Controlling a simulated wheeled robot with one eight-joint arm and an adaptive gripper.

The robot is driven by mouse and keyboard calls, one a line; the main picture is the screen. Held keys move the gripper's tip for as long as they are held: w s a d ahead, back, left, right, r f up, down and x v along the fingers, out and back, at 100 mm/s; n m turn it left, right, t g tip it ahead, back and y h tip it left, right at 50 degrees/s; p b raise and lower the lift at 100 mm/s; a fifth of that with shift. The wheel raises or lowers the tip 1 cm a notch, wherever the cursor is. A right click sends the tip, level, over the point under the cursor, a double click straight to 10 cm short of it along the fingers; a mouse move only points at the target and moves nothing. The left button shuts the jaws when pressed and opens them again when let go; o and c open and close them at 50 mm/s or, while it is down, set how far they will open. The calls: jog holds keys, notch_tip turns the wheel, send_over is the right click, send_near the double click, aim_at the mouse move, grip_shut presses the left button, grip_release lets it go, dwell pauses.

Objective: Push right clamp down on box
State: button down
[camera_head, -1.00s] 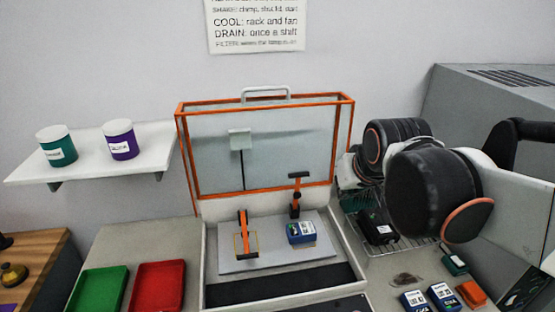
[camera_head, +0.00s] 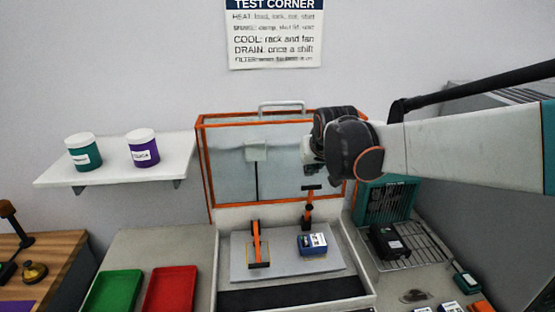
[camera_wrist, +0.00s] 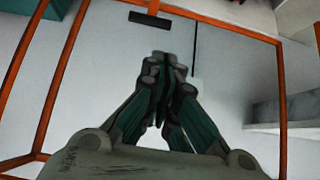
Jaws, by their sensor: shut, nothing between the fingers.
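The right clamp (camera_head: 308,208) is orange with a dark crossbar on top. It stands upright at the back left of the blue box (camera_head: 312,243), which sits on the grey plate (camera_head: 285,266) inside the open case. My gripper (camera_head: 310,170) is above the right clamp in the head view, its fingers partly hidden by my wrist. In the wrist view my gripper (camera_wrist: 161,58) shows shut and empty. A dark bar with an orange stem, which looks like the right clamp (camera_wrist: 150,19), lies beyond the fingertips, apart from them.
The orange-framed lid (camera_head: 205,165) stands open behind. A wire rack (camera_head: 425,250) with a black device (camera_head: 389,242) and a teal fan (camera_head: 388,203) are to the right. Green (camera_head: 113,291) and red (camera_head: 171,290) trays lie left.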

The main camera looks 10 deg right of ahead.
jog(key=shift+f, duration=0.1)
jog(key=b+x, duration=0.2)
jog(key=x, duration=0.7)
jog(key=shift+w+f, duration=0.25)
jog(key=shift+w, duration=0.05)
